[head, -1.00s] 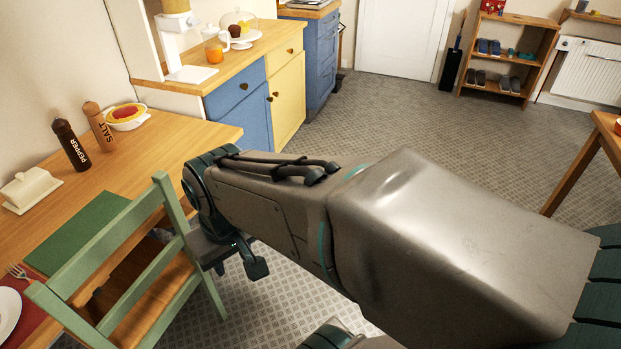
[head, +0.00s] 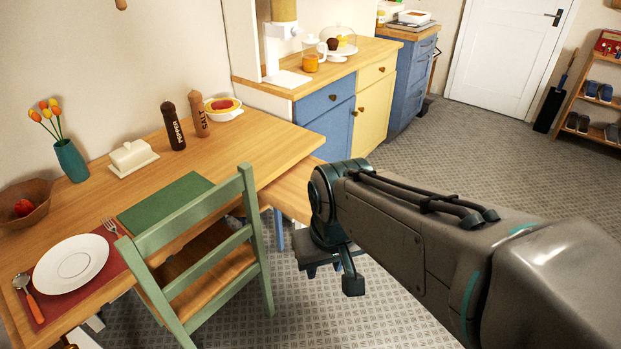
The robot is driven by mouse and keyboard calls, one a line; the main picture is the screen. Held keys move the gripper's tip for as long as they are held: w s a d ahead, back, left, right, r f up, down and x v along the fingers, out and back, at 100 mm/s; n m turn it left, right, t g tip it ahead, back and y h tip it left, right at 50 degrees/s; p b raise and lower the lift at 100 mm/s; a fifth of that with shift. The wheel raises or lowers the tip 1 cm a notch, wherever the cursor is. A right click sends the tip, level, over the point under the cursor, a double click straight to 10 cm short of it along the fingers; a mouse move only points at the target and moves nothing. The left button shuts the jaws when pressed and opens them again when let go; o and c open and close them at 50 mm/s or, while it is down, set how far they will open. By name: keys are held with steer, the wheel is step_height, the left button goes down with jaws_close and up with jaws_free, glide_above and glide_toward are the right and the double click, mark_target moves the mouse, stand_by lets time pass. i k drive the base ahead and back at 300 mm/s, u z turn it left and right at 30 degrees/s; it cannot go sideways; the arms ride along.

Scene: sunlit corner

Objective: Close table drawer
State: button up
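The wooden dining table (head: 225,137) runs along the left wall. Its drawer (head: 290,190) sticks out from under the table's right edge, just beyond the green chair, so it stands open. My arm covers the drawer's right end, and its front and any handle are hidden. My gripper (head: 332,272) hangs below my wrist, to the right of the drawer and lower in the picture. I see dark finger parts but not the gap between them, and nothing held shows. I cannot tell whether the gripper touches the drawer.
A green chair (head: 247,205) stands at the table, close left of the drawer. The table holds a plate (head: 72,262), a salt mill (head: 199,114) and a pepper mill (head: 172,126). A blue and yellow cabinet (head: 340,125) stands behind. The patterned floor (head: 480,165) on the right is clear.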

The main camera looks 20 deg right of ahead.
mark_target(289, 193)
steer(key=z, duration=0.2)
steer(key=i, duration=0.65)
steer(key=z, duration=0.65)
steer(key=k, duration=0.5)
steer(key=z, duration=0.65)
steer(key=i, duration=0.8)
steer(key=u, duration=0.3)
